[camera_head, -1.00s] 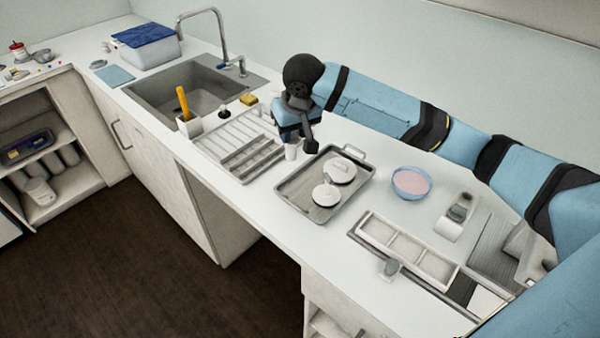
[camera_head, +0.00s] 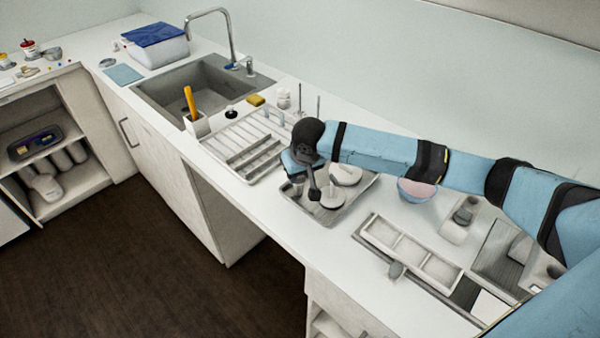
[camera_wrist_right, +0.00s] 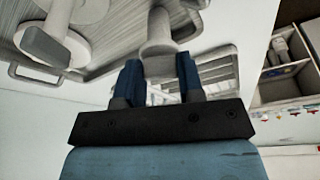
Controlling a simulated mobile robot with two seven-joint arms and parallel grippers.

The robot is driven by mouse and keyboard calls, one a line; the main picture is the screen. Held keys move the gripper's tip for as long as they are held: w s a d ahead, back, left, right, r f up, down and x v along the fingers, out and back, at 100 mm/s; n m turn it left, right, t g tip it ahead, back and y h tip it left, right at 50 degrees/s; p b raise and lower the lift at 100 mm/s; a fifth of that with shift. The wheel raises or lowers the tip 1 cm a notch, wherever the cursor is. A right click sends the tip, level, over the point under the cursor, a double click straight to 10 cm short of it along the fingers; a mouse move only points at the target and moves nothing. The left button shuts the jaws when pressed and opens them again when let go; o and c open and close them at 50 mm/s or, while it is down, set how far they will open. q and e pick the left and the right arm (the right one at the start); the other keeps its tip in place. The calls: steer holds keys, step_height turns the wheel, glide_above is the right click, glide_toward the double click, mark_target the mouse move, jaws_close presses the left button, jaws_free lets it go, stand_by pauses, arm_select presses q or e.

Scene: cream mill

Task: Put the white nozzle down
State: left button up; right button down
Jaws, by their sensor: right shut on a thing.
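My right gripper (camera_head: 299,174) is over the left end of the grey metal tray (camera_head: 362,189) in the head view. In the right wrist view its two blue fingers (camera_wrist_right: 158,84) are shut on the white nozzle (camera_wrist_right: 158,40), which sits between them. The nozzle is mostly hidden behind my gripper in the head view. I cannot tell whether its far end touches the tray. Two round white pieces lie on the tray, one at the back (camera_head: 346,173) and one nearer the front (camera_head: 327,198). My left gripper is not in view.
A slatted drying rack (camera_head: 240,143) stands left of the tray, with the sink (camera_head: 205,88) beyond it. A blue bowl (camera_head: 414,191) with pink contents is right of the tray, partly behind my arm. A white compartment tray (camera_head: 410,252) lies further right.

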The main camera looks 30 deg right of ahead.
steer(key=c, duration=1)
jaws_free()
steer(key=shift+s+f, duration=0.15)
steer(key=shift+f, duration=0.15)
steer(key=o, duration=0.4)
steer(key=shift+d, duration=0.1)
steer(key=shift+r, duration=0.55)
steer(key=v, duration=1.1)
